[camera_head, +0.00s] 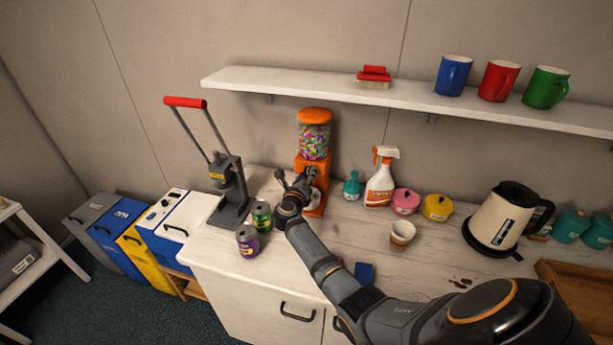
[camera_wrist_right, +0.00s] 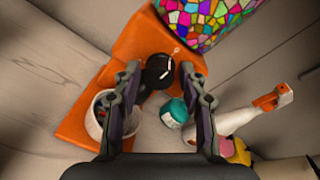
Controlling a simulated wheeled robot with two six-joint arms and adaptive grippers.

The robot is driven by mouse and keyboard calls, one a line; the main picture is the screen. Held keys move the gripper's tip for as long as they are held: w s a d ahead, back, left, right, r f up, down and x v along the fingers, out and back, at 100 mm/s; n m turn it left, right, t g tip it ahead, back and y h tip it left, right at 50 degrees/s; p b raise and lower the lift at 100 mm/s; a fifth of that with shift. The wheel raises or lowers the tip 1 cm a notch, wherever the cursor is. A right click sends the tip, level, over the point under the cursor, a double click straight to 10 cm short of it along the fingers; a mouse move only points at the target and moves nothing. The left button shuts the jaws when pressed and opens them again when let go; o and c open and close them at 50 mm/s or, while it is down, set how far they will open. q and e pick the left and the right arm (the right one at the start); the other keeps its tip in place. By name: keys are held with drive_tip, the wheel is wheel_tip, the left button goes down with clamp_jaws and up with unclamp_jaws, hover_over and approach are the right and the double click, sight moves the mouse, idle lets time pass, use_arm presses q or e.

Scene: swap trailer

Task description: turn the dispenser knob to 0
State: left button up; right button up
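The orange dispenser (camera_head: 313,149), with a clear globe of colourful candy, stands on the counter against the wall. Its black round knob (camera_wrist_right: 158,71) with a white mark shows in the right wrist view, on the orange body below the globe. My right gripper (camera_head: 297,182) is in front of the dispenser. In the right wrist view the gripper (camera_wrist_right: 158,75) has its fingers apart, with the knob between and beyond the fingertips; I cannot tell if they touch it. A white cup-like outlet (camera_wrist_right: 97,122) sits below the knob. My left gripper is not in view.
A can press (camera_head: 232,190) and two cans (camera_head: 247,240) stand left of my right arm. A teal bottle (camera_head: 352,187), a spray bottle (camera_head: 380,183), a paper cup (camera_head: 402,233) and a kettle (camera_head: 497,217) stand to the right. A shelf (camera_head: 330,90) runs above.

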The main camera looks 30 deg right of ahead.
drive_tip(key=shift+o, duration=0.5)
drive_tip(key=shift+s+a, duration=0.2)
drive_tip(key=shift+a, duration=0.05)
drive_tip(key=v, duration=1.1)
drive_tip(key=shift+s+a+r, duration=0.1)
drive_tip(key=shift+s+a, duration=0.05)
